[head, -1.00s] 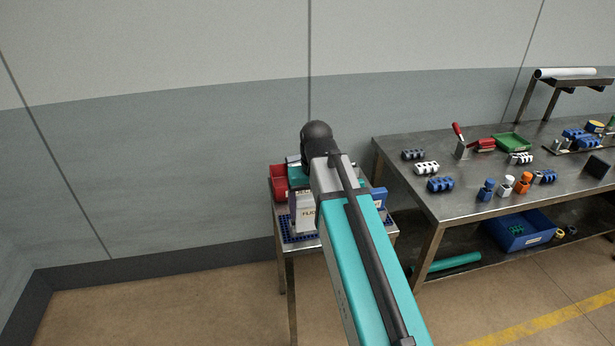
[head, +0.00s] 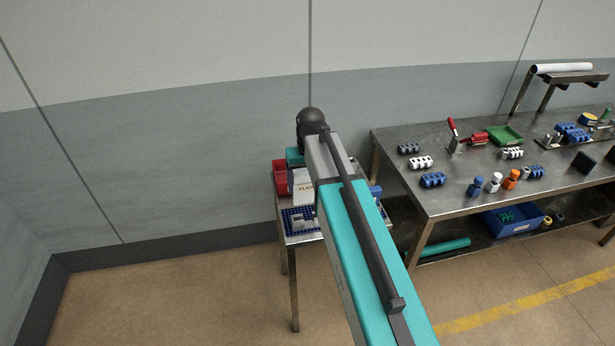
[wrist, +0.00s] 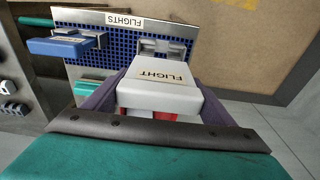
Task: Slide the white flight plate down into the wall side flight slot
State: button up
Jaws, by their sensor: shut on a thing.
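The white flight plate (wrist: 160,82), with a FLIGHT label, is between the dark fingers of my gripper (wrist: 158,95), which is shut on it. In the head view the plate (head: 303,187) shows beside my arm, over the small side table; my arm hides part of it. A grey flight slot (wrist: 163,46) on the blue perforated base stands empty just beyond the plate in the wrist view. It also shows in the head view (head: 298,221). The plate looks apart from this slot; its height above it is unclear. A blue plate (wrist: 60,47) sits at the other slot.
The blue perforated base (head: 290,227) carries a FLIGHTS label (wrist: 124,21). The large workbench (head: 455,200) to the right holds several blocks, pegs and a green tray (head: 504,136).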

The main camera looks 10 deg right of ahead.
aim_at(308, 195)
dwell(0.5)
jog(key=shift+f+b, duration=1.45)
jog(key=shift+f, duration=1.4)
jog(key=shift+f+b, duration=1.3)
jog(key=shift+f, duration=1.55)
dwell(1.1)
jog(key=o, duration=1.3)
jog(key=shift+r, duration=0.15)
